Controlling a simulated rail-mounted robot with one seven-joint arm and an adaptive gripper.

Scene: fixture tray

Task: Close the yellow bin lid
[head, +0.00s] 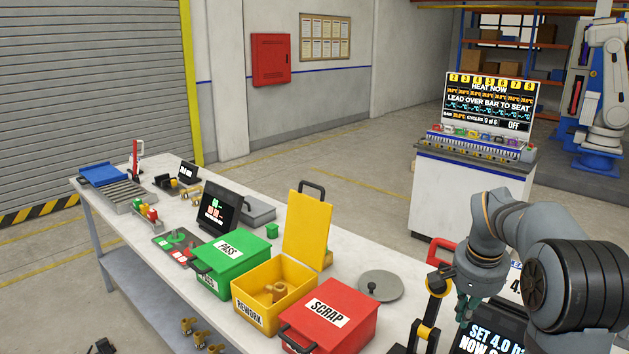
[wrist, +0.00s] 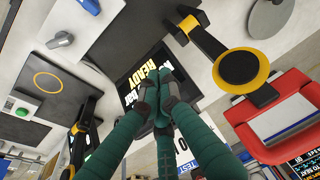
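The yellow bin (head: 249,312), labelled REWORK, stands on the workbench between the green and red bins. Its yellow lid (head: 305,232) stands open, nearly upright at the back edge, with a dark handle (head: 312,188) on top. Tan parts (head: 276,292) lie inside the bin. My gripper (head: 463,312) hangs to the right of the bins, well apart from the lid, near the bench's right end. In the wrist view my gripper (wrist: 163,82) has its teal fingers brought together at the tips, with nothing seen between them. The yellow bin and lid do not show in the wrist view.
The green PASS bin (head: 231,250) and red SCRAP bin (head: 332,315) flank the yellow bin, both with lids down. A grey disc with a knob (head: 381,286) lies right of the lid. A black-and-yellow stand (head: 431,310) rises beside my gripper. A dark display (head: 487,343) lies below it.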

